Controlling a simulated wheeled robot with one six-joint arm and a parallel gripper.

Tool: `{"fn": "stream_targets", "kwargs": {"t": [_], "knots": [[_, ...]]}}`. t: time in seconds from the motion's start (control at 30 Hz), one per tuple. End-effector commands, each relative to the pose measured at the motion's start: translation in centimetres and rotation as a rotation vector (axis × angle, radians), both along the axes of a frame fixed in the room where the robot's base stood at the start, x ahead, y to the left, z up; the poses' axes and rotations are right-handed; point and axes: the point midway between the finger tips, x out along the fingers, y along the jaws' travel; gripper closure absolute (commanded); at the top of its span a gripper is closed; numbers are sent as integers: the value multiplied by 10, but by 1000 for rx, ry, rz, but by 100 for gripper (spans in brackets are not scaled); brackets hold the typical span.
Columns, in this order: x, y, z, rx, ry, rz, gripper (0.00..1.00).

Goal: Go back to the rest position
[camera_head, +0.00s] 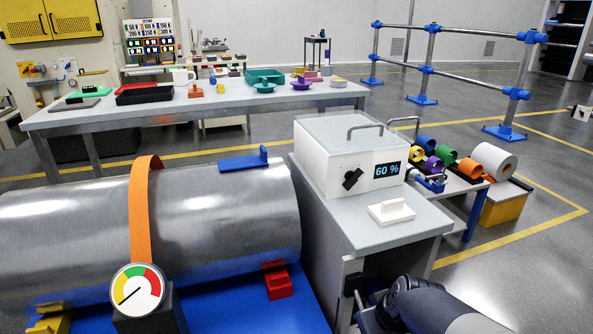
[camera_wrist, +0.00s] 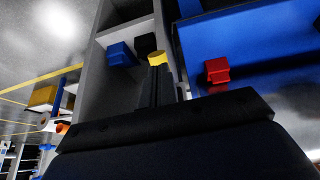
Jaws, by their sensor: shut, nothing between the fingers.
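My gripper (camera_wrist: 163,88) shows in the wrist view as dark fingers close together, with nothing held between them. A small yellow piece (camera_wrist: 157,58) appears just beyond the fingertips; I cannot tell whether it touches them. In the head view my dark arm reaches in at the bottom right, low beside the front of the grey cabinet (camera_head: 395,236). The fingertips are not clear there.
Left is a metal cylinder (camera_head: 220,215) with an orange strap and a gauge (camera_head: 137,290). A red wedge (camera_head: 278,284) sits beneath it. Open floor lies right.

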Motion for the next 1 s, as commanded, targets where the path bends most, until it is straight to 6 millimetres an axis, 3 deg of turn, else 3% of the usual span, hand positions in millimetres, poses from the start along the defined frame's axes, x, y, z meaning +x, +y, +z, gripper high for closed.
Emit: {"fn": "stream_targets", "kwargs": {"t": [0.03,0.3,0.57,1.0], "knots": [[1,0,12,0,0,1,100],[8,3,39,0,2,1,100],[15,5,55,-4,17,3,100],[22,8,73,-73,225,2,100]]}}
